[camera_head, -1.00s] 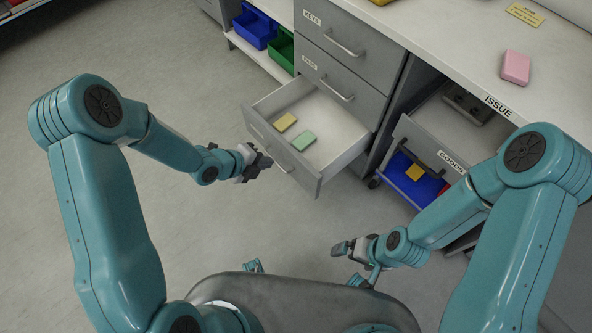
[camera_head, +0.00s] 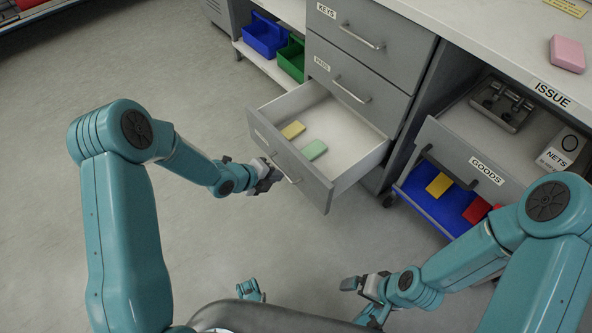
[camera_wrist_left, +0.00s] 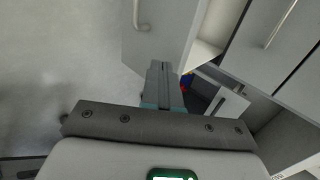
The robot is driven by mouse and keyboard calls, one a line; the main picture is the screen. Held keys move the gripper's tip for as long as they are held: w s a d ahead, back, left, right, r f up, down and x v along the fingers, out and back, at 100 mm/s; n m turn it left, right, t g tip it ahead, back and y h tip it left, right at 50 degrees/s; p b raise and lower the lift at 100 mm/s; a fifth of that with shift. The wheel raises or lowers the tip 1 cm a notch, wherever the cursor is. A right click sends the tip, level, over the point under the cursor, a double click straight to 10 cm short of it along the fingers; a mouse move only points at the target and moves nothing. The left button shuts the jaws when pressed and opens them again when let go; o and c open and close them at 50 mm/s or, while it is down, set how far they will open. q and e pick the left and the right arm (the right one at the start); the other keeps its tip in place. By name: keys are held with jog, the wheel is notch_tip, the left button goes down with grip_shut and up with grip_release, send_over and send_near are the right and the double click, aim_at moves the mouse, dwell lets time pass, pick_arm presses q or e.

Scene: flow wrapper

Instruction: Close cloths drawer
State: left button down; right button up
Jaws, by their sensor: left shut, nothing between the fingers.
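The open drawer (camera_head: 318,188) is grey, the lowest in the stack, and pulled well out. Its bar handle (camera_head: 285,170) is on the front, and its label is too small to read. A yellow cloth-like piece (camera_head: 293,130) and a green one (camera_head: 314,150) lie inside. My left gripper (camera_head: 272,178) is shut and empty, just in front of the drawer front near the handle; I cannot tell whether it touches. The left wrist view shows its closed fingers (camera_wrist_left: 160,82) below the drawer front (camera_wrist_left: 158,42). My right gripper (camera_head: 352,284) is low and apart from the drawer; its jaw opening is unclear.
Closed drawers labelled KEYS (camera_head: 365,35) and one below it (camera_head: 352,92) sit above. To the right, an open GOODS drawer (camera_head: 455,150) stands over a blue tray (camera_head: 440,205). Blue (camera_head: 264,38) and green (camera_head: 291,60) bins stand left. The floor before the drawer is clear.

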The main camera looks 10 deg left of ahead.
aim_at(303, 168)
pick_arm(q)
jog(key=w+d+f, duration=0.1)
jog(key=w+d+f+b, duration=0.1)
jog(key=w, duration=0.1)
jog(key=w+d+f, duration=0.1)
jog(key=w+d, duration=0.1)
jog(key=shift+w+f+b, duration=0.1)
jog(key=shift+f+b, duration=0.2)
jog(key=shift+b, duration=0.05)
jog(key=shift+w+d, duration=0.4)
jog(key=shift+w, duration=0.1)
jog(key=shift+r, duration=0.1)
pick_arm(e)
jog(key=shift+w+d+f, duration=0.1)
jog(key=shift+d+f, duration=0.05)
jog(key=shift+f, duration=0.35)
jog(key=shift+w+d+f, duration=0.1)
jog(key=shift+f, duration=0.4)
